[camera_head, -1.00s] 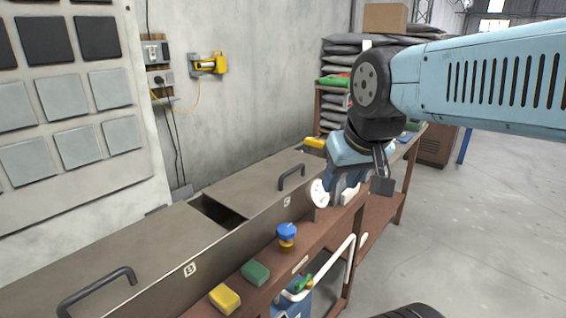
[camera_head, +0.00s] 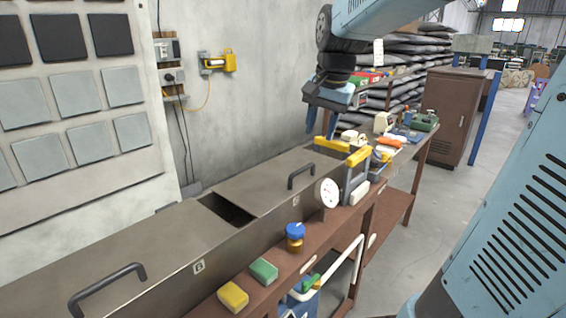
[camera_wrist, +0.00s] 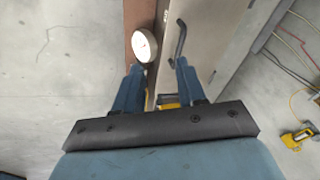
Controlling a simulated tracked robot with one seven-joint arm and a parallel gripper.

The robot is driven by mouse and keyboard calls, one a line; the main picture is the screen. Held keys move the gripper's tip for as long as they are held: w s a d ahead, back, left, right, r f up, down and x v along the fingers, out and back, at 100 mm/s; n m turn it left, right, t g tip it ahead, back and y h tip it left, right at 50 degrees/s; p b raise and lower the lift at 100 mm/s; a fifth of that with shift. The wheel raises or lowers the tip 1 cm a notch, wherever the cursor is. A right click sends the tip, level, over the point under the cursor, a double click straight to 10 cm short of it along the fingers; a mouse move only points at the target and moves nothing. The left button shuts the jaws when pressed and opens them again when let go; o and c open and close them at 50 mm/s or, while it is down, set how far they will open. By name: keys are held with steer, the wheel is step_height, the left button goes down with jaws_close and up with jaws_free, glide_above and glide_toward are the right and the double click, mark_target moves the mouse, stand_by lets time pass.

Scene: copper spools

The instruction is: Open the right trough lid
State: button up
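The right trough lid (camera_head: 255,190) is a flat grey-brown metal panel lying on the long trough. Its dark bar handle (camera_head: 300,172) stands up near its right part. In the wrist view the handle (camera_wrist: 180,42) shows ahead of the right finger, on the lid's pale surface (camera_wrist: 208,38). My gripper (camera_head: 319,129) hangs above and beyond the handle in the head view, fingers pointing down. In the wrist view my gripper (camera_wrist: 158,72) has its blue fingers apart with nothing held between them. It does not touch the handle.
The left lid (camera_head: 100,250) lies flat, with a dark gap (camera_head: 226,209) between the lids. A round white gauge (camera_head: 327,193) stands at the trough's front. A blue-capped jar (camera_head: 295,236), green sponge (camera_head: 263,270) and yellow sponge (camera_head: 232,296) line the front ledge. Yellow-handled clamps (camera_head: 355,160) stand beyond.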

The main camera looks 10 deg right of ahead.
mark_target(303, 168)
steer(key=w+d+f+m+g, duration=0.15)
steer(key=w+m, duration=0.25)
steer(key=w, duration=0.5)
steer(key=shift+y, duration=0.3)
steer(key=f, duration=0.4)
steer(key=w+a+f, duration=0.1)
steer(key=f, duration=0.4)
steer(key=w+f, duration=0.1)
steer(key=f, duration=0.3)
steer(key=shift+w+a+f, duration=0.15)
steer(key=shift+w+a, duration=0.05)
steer(key=shift+a, duration=0.05)
jaws_close()
